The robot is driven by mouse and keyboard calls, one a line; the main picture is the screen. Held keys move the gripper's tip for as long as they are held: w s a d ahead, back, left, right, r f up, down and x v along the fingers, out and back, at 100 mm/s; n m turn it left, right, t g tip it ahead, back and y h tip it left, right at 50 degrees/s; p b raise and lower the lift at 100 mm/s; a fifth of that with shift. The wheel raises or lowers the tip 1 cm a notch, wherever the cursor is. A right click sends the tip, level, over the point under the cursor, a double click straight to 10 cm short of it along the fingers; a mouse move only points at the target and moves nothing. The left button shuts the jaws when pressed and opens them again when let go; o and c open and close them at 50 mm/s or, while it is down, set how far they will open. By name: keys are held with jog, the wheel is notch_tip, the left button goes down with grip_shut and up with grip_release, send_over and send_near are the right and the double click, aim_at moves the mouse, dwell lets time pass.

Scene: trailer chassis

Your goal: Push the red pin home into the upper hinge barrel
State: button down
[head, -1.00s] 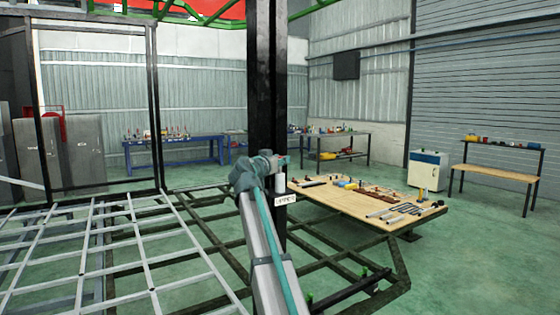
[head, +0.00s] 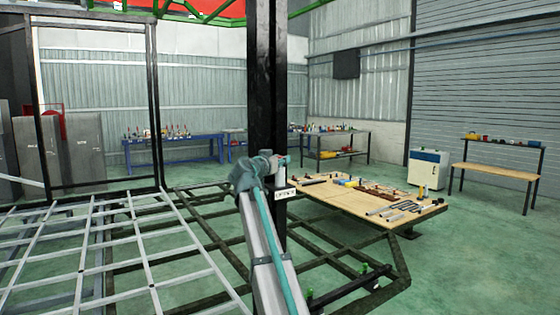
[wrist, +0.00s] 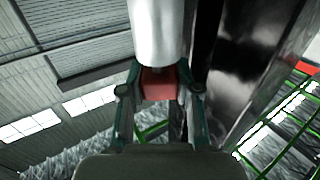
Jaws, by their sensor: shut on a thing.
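In the wrist view, my gripper (wrist: 158,92) is shut on the red pin (wrist: 159,83), with a green finger on each side of its red head. The red head is at the end of a pale, round hinge barrel (wrist: 156,30). A short dark piece shows between head and barrel. How deep the pin sits in the barrel is hidden. In the head view, my gripper (head: 282,161) is small, at the top of the pale barrel (head: 281,174) beside the black post. The red pin cannot be made out there.
The tall black post (head: 266,80) stands right beside the barrel; it also shows in the wrist view (wrist: 240,65). A label plate (head: 285,194) is below the barrel. A wooden table (head: 345,200) with tools is to the right. The chassis frame (head: 120,245) spreads low at left.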

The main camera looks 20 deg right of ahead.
jog(key=shift+f+b, duration=0.55)
jog(key=shift+f, duration=0.15)
jog(key=c, duration=0.7)
grip_release()
jog(key=shift+c, duration=0.2)
jog(key=v, duration=1.2)
